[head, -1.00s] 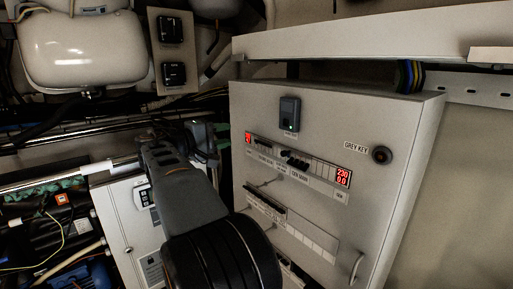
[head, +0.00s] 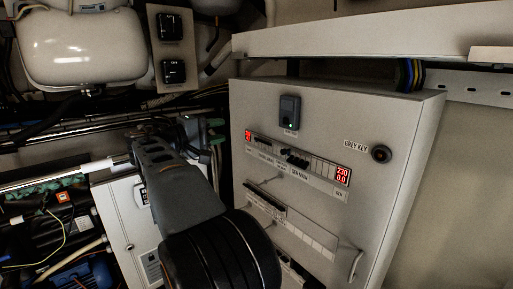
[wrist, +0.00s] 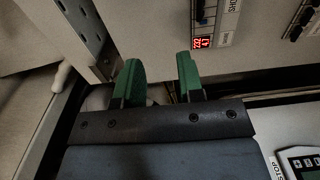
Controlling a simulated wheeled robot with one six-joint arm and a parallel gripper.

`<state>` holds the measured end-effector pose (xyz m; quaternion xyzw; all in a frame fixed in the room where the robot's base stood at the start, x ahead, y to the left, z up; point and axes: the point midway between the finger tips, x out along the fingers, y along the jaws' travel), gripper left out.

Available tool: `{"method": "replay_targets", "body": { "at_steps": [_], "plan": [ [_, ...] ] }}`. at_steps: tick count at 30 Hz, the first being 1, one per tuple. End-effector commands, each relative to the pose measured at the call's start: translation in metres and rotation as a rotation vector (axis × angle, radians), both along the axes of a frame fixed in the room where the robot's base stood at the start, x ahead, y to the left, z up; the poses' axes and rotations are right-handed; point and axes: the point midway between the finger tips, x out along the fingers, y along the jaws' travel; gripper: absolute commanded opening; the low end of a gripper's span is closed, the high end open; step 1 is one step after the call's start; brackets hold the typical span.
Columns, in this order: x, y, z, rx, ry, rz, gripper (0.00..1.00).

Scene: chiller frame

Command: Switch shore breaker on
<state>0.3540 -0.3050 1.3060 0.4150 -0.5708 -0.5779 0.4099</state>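The grey electrical cabinet (head: 330,110) stands right of centre in the head view, with a row of breakers (head: 297,158) between two red displays. In the wrist view, a label starting "SHO" (wrist: 233,10) sits beside a dark breaker (wrist: 201,12) at the top edge, with a red display (wrist: 202,43) below it. The breaker is cut off by the frame, and its lever position cannot be told. My gripper (wrist: 160,78) has its two green fingers apart with nothing between them. It is off the panel, left of the breaker row in the head view, mostly hidden by my arm.
A lower row of switches (head: 265,199), a round "GREY KEY" switch (head: 381,153) and a handle (head: 355,264) are on the cabinet. A smaller white box (head: 122,222) stands to the left. A device with a keypad (wrist: 304,164) shows at lower right in the wrist view.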

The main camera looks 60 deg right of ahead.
Motion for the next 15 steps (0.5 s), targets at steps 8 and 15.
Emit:
{"method": "replay_targets", "body": {
  "at_steps": [8, 15],
  "plan": [
    [0.01, 0.027, -0.001, 0.0, 0.001, 0.005, 0.35],
    [0.027, 0.075, 0.0, 0.0, 0.0, 0.007, 0.35]
  ]
}}
